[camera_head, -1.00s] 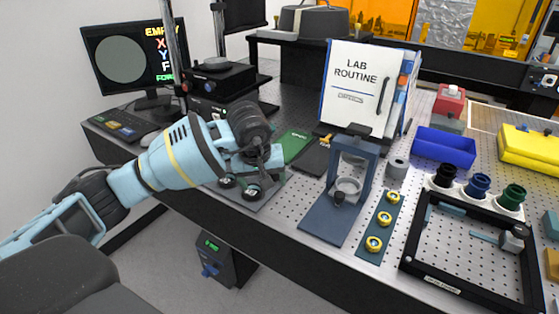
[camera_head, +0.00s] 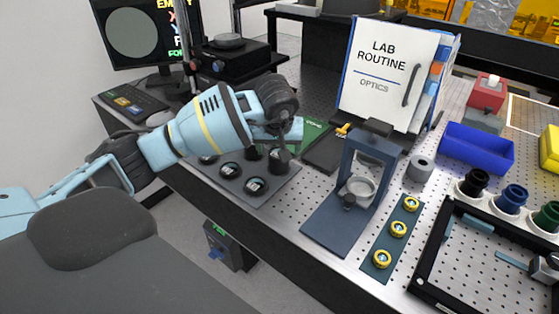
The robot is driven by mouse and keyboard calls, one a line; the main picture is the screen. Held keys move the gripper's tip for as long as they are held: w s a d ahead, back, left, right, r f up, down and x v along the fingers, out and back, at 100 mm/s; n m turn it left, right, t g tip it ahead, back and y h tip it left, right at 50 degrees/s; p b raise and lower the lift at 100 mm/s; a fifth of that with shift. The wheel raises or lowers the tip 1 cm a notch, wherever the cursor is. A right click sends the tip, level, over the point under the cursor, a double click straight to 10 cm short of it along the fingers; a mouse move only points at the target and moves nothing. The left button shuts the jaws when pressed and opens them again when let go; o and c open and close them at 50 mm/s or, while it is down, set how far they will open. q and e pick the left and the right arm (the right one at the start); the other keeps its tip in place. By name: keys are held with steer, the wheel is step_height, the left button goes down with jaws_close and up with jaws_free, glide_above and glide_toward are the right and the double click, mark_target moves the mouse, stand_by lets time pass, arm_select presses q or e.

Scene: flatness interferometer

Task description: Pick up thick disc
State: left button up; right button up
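Several dark round discs with pale labels sit on a dark grey mat (camera_head: 272,190) at the table's left front edge. One disc (camera_head: 255,186) is at the front, another (camera_head: 230,170) is left of it, and one (camera_head: 279,160) stands at the right under my gripper. Which one is the thick disc I cannot tell. My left gripper (camera_head: 283,150) points down over the mat's back right part, at or just above that right disc. Its fingers are small, dark and partly hidden, so its opening and any contact are unclear. My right gripper is out of view.
A blue stand (camera_head: 358,165) is right of the mat, then a strip with gold rings (camera_head: 398,229) and a black frame (camera_head: 440,237). A dark instrument (camera_head: 233,62) stands behind my arm. A binder (camera_head: 390,75) stands behind.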

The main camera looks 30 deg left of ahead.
arm_select(q)
steer(key=shift+w+f, duration=0.1)
steer(key=shift+f, duration=0.25)
steer(key=x, duration=0.4)
steer(key=shift+f, duration=0.15)
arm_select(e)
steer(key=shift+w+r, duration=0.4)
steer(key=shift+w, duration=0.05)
arm_select(q)
steer(key=c, duration=1.2)
steer(key=shift+c, duration=0.2)
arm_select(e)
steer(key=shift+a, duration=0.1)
